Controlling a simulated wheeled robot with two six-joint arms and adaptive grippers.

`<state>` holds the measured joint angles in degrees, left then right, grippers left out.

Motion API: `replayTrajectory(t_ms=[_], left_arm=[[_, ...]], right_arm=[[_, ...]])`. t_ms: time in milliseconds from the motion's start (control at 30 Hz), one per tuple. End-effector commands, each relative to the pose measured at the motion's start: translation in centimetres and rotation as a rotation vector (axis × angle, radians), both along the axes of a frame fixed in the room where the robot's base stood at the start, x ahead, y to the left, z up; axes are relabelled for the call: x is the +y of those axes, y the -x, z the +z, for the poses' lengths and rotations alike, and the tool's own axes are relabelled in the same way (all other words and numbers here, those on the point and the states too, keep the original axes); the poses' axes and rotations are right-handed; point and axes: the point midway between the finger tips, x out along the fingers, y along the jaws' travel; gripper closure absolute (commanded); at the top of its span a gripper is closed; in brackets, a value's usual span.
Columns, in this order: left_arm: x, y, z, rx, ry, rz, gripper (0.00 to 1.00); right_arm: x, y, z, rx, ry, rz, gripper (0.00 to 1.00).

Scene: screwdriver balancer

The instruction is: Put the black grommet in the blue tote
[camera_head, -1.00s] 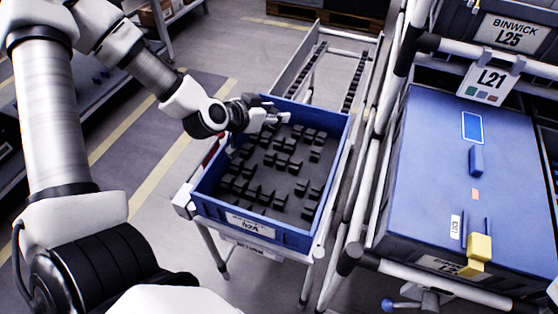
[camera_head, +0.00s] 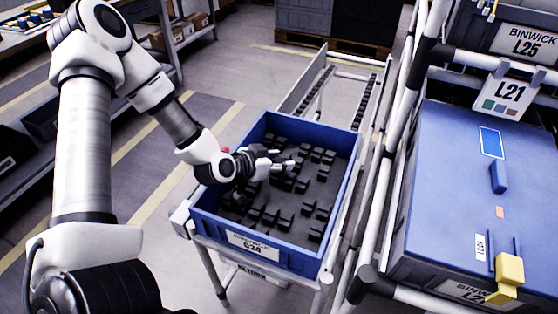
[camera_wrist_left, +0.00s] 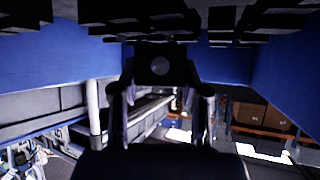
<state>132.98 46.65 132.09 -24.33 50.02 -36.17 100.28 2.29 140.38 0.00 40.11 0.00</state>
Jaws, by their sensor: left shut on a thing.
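The blue tote (camera_head: 298,260) stands on a white-framed stand in the middle of the head view, with a label on its front wall. Several black blocks lie in rows on its dark floor. My left gripper (camera_head: 280,162) reaches over the left wall and sits over the inside of the tote, near its middle. In the left wrist view the gripper is shut on a black piece with a round grey spot, the black grommet (camera_wrist_left: 160,66). The grommet cannot be made out in the head view. My right gripper is not in view.
A white rail frame with roller tracks (camera_head: 365,102) runs behind the tote. A rack of white tubes (camera_head: 385,180) and a large blue bin (camera_head: 450,190) with a yellow latch (camera_head: 509,272) stand close on the right. Shelves (camera_head: 30,150) are at the left, with open floor between.

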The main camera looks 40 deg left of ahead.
Motion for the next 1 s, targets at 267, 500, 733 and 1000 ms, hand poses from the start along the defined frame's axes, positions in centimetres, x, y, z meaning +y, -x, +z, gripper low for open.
replayTrajectory(t_ms=[267, 500, 733, 1000], left_arm=[[0.0, 0.0, -1.0, 0.001, 0.000, 0.000, 0.79], [0.0, 0.1, -1.1, 0.006, 0.004, 0.000, 0.30], [-0.1, 0.2, -1.2, 0.010, 0.006, 0.001, 0.30], [0.3, 2.1, 1.9, 0.006, 0.012, 0.006, 0.30]], right_arm=[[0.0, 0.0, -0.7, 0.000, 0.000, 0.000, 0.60], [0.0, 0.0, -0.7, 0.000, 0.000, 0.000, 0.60], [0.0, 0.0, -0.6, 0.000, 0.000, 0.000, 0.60], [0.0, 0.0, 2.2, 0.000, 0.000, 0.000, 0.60]])
